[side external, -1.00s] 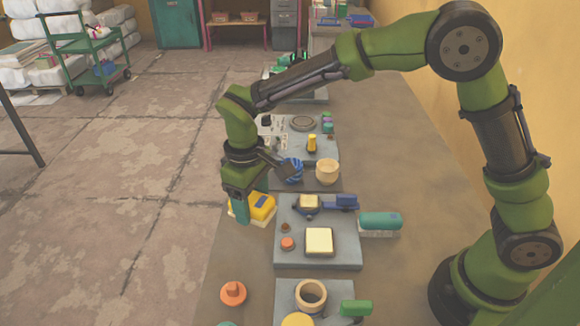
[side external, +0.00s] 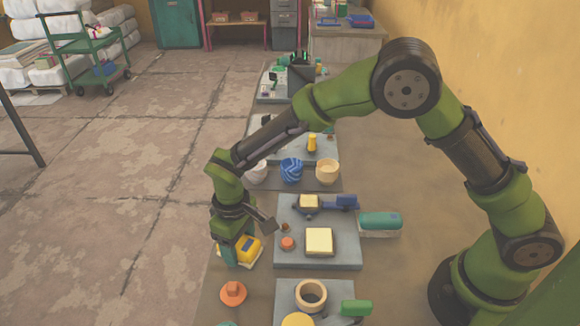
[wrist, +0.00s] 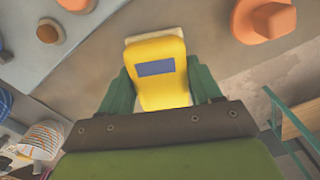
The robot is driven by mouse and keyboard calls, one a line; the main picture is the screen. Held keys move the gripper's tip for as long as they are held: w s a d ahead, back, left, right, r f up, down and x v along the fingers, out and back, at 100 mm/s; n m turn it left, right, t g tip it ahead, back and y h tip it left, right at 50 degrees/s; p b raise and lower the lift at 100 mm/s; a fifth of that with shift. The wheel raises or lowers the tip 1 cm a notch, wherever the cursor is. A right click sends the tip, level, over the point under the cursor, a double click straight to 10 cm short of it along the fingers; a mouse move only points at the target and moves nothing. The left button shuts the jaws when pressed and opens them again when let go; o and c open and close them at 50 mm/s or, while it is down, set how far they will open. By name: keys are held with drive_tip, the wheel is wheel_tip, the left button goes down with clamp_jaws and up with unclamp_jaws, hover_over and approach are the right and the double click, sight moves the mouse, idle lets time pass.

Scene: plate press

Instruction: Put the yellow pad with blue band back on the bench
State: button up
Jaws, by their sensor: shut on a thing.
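The yellow pad with blue band (side external: 249,248) has a cream underside. My gripper (side external: 238,251) is shut on it, with one green finger on each side, close to the left edge of the bench (side external: 222,277). In the wrist view the pad (wrist: 160,85) sits between the two green fingers, its blue band facing the camera. The near finger hides part of the pad in the side view. I cannot tell whether its underside touches the bench or hangs just above it.
An orange knobbed piece (side external: 233,293) stands just in front of the pad. A grey plate (side external: 289,256) with a cream block (side external: 319,241) lies to its right. Behind are a blue-striped cup (side external: 291,170) and a cream cup (side external: 327,171). A green-handled brush (side external: 380,222) lies farther right.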

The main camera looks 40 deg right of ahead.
drive_tip(key=shift+f, duration=0.1)
drive_tip(key=o, duration=0.9)
drive_tip(key=shift+o, duration=0.2)
wheel_tip(320, 180, up, 12)
drive_tip(key=s+d+r+m+t+y, duration=0.1)
drive_tip(key=s+d+r+m, duration=0.1)
drive_tip(key=d+r, duration=0.5)
drive_tip(key=s+d+r+m+t, duration=0.2)
drive_tip(key=s+d+m+t, duration=0.1)
drive_tip(key=s+d, duration=0.4)
drive_tip(key=s+d+r+m+t+y, duration=0.1)
drive_tip(key=s+d+r+m+t, duration=0.2)
drive_tip(key=s+d, duration=0.4)
drive_tip(key=shift+s+d+m, duration=0.3)
drive_tip(key=shift+s+d, duration=0.05)
drive_tip(key=shift+s, duration=0.1)
